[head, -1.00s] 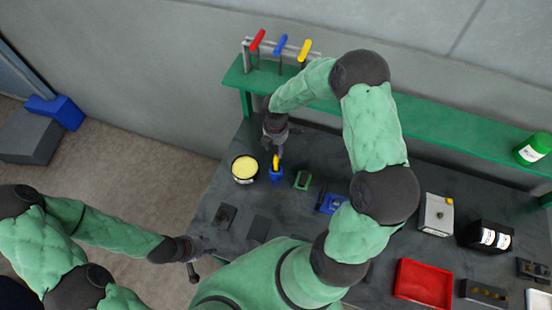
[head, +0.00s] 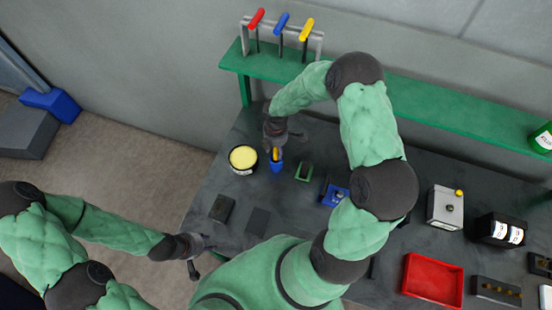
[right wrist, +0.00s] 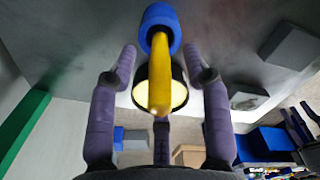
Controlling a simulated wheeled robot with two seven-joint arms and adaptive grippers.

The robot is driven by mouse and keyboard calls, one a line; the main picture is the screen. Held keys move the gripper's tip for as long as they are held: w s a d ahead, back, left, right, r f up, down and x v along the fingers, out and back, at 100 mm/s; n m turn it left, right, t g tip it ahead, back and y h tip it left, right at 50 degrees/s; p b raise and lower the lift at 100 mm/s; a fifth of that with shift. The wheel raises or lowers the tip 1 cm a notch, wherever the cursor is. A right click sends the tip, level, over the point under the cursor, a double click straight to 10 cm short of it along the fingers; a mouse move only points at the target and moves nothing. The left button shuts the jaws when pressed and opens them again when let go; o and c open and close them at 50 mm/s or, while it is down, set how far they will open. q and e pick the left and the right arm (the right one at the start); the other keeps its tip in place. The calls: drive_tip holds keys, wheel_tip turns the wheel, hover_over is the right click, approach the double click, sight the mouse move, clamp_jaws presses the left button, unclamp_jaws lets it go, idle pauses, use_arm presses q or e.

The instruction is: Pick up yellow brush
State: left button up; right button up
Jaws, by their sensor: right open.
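The yellow brush (head: 276,153) stands upright in a small blue holder (head: 277,167) on the dark bench. In the right wrist view its yellow handle (right wrist: 159,75) lies between my finger tips, and the blue holder (right wrist: 160,22) shows beyond it. My right gripper (head: 275,140) is at the brush in the head view, partly hiding its upper end. Its purple fingers (right wrist: 160,68) are open, with visible gaps on both sides of the handle. My left gripper (head: 198,258) hangs at the bench's left front edge, with its fingers apart and empty.
A green shelf (head: 440,108) runs behind. A red tray (head: 433,278) lies front right.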

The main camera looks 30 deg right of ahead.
use_arm(q)
drive_tip(key=shift+f+b, duration=0.3)
drive_tip(key=shift+f, duration=0.3)
use_arm(e)
drive_tip(key=shift+f, duration=0.8)
drive_tip(key=shift+c, duration=0.6)
clamp_jaws()
drive_tip(key=shift+r, duration=0.1)
